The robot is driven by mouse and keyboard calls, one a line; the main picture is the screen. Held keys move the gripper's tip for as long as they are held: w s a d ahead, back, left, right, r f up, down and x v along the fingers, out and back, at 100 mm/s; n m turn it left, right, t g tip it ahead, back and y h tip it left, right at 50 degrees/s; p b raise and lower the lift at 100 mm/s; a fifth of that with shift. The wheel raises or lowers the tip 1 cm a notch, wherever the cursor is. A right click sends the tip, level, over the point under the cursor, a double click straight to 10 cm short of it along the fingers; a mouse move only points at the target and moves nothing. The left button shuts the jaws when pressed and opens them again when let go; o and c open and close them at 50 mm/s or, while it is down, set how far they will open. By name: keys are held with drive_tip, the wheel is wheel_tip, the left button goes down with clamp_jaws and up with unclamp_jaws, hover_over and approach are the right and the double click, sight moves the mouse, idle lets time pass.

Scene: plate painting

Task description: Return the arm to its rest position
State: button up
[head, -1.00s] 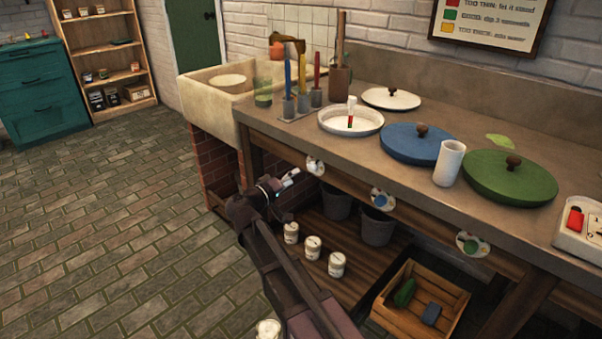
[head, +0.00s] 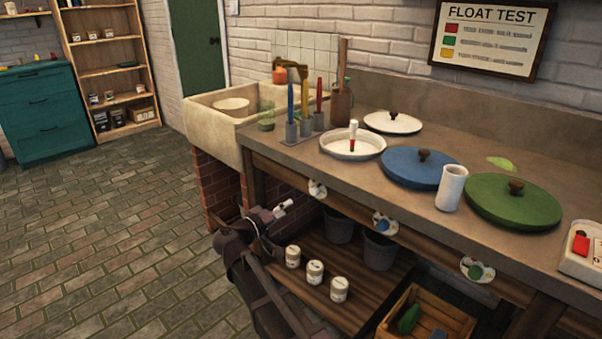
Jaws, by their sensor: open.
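My arm rises from the bottom of the head view, in front of the bench. My gripper (head: 284,208) is at its end, pointing up and right, in front of the bench's shadowed underside and left of the low shelf. It is small in the picture. It is open and I see nothing held in it. It is apart from the bench top and the things on it.
The bench (head: 425,125) carries a white dish (head: 340,152) with a float in it, a blue lid (head: 400,172), a green lid (head: 490,205) and a white cylinder (head: 451,188). Several jars stand on the low shelf (head: 375,300). The floor (head: 100,240) at left is clear.

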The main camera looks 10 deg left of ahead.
drive_tip(key=s+d+f+m+g+y, duration=0.1)
drive_tip(key=s+d+f+g+y, duration=0.25)
drive_tip(key=d, duration=0.55)
drive_tip(key=s+d+f+m+g, duration=0.1)
drive_tip(key=s+d+f+g, duration=0.1)
drive_tip(key=d+f+g, duration=0.4)
drive_tip(key=s+d+f+m+g+y, duration=0.1)
drive_tip(key=s+d+f+g, duration=0.15)
drive_tip(key=d+f, duration=0.6)
drive_tip(key=s+d+m+g+y, duration=0.1)
drive_tip(key=s+d+g+y, duration=0.1)
drive_tip(key=s+d+y, duration=0.6)
wheel_tip(320, 180, up, 36)
drive_tip(key=a+h+p, duration=0.1)
drive_tip(key=p, duration=3.5)
drive_tip(key=shift+s+a, duration=0.2)
drive_tip(key=shift+a, duration=0.1)
drive_tip(key=shift+h, duration=0.25)
